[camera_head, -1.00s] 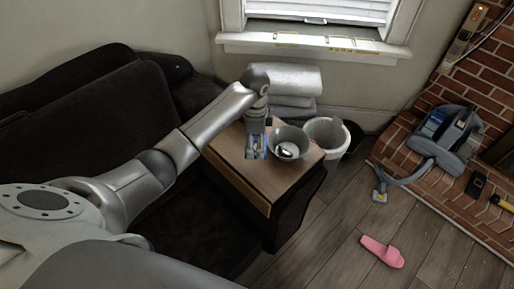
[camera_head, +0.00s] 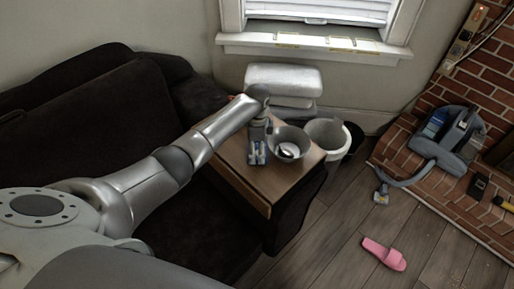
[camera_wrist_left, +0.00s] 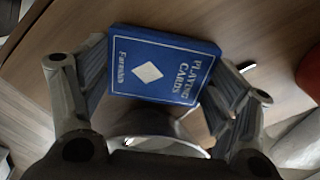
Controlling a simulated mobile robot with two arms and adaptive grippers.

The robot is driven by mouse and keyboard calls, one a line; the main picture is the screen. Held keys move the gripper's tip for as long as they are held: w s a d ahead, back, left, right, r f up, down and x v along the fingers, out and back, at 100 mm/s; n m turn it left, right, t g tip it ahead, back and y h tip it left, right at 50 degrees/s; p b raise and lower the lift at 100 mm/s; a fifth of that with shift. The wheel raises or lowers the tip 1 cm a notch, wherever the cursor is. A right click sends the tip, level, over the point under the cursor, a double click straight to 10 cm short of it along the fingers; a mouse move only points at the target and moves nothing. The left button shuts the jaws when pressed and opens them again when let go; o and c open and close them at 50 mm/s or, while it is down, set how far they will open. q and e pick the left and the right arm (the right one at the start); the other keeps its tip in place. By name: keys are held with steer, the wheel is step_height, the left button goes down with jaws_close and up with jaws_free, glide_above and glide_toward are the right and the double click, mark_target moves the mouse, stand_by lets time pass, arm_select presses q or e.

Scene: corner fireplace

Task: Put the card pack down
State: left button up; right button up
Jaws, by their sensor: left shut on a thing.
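The card pack is a blue box lettered "PLAYING CARDS" with a white diamond, and it fills the upper middle of the left wrist view (camera_wrist_left: 140,68). My left gripper (camera_wrist_left: 160,80) is shut on it, with a finger at each side. In the head view my left gripper (camera_head: 257,153) points down over the wooden side table (camera_head: 236,172), left of the bowl. The pack is mostly hidden there. I cannot tell whether its underside touches the table top. My right gripper is not in view.
A grey bowl (camera_head: 289,141) stands on the table, close right of my left gripper. The table's front part is clear. A dark sofa (camera_head: 75,125) is at the left and a white bin (camera_head: 327,140) at the right. A red thing (camera_wrist_left: 311,73) shows at the wrist view's edge.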

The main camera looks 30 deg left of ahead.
mark_target(257, 150)
arm_select(q)
steer(key=shift+f, duration=0.15)
steer(key=o, duration=1)
steer(key=shift+c, duration=0.2)
step_height(257, 150, up, 12)
steer(key=p, duration=0.1)
steer(key=shift+r, duration=0.2)
